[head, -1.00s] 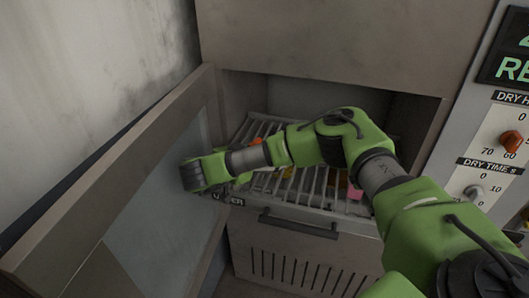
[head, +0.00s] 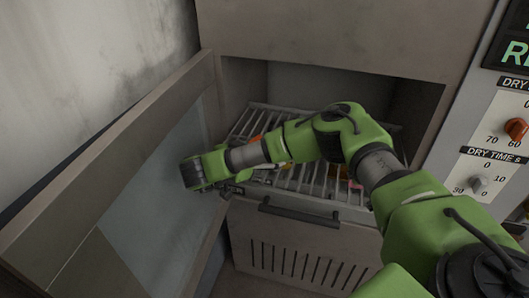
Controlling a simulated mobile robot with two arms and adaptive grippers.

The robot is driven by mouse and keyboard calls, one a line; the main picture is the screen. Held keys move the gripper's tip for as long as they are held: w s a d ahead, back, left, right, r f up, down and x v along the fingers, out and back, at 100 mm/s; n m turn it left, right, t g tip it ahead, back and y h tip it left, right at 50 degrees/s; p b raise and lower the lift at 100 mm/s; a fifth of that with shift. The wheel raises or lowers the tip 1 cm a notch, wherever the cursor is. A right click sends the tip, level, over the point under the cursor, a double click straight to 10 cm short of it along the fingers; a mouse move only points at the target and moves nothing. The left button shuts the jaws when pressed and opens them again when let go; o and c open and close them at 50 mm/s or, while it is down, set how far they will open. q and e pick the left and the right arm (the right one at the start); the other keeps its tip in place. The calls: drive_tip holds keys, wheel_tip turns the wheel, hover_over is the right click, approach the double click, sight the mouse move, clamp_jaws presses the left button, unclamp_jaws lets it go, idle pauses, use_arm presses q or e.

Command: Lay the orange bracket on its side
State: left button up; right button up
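A small orange patch (head: 256,139), perhaps part of the orange bracket, shows on the wire rack (head: 308,183) just above my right forearm. The forearm hides most of it, so I cannot tell whether it is upright or on its side. My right arm reaches in from the right across the front of the rack. Its wrist is by the rack's front left corner, beside the open door. The fingers of my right gripper cannot be made out there. My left gripper is not in view.
The rack sticks out of an open drying chamber (head: 310,85). The open door (head: 160,190) stands close on the left of my wrist. A vented drawer front with a handle (head: 298,216) is below. Small yellow and pink things lie partly hidden on the rack. A dial panel is at right.

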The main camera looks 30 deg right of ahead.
drive_tip(key=shift+f, duration=0.25)
drive_tip(key=o, duration=1.4)
drive_tip(key=shift+o, duration=0.2)
drive_tip(key=shift+s+a, duration=0.1)
drive_tip(key=v, duration=0.6)
drive_tip(key=shift+a+r, duration=0.1)
drive_tip(key=shift+s+a+r, duration=0.15)
drive_tip(key=shift+a+r, duration=0.05)
drive_tip(key=shift+a, duration=0.25)
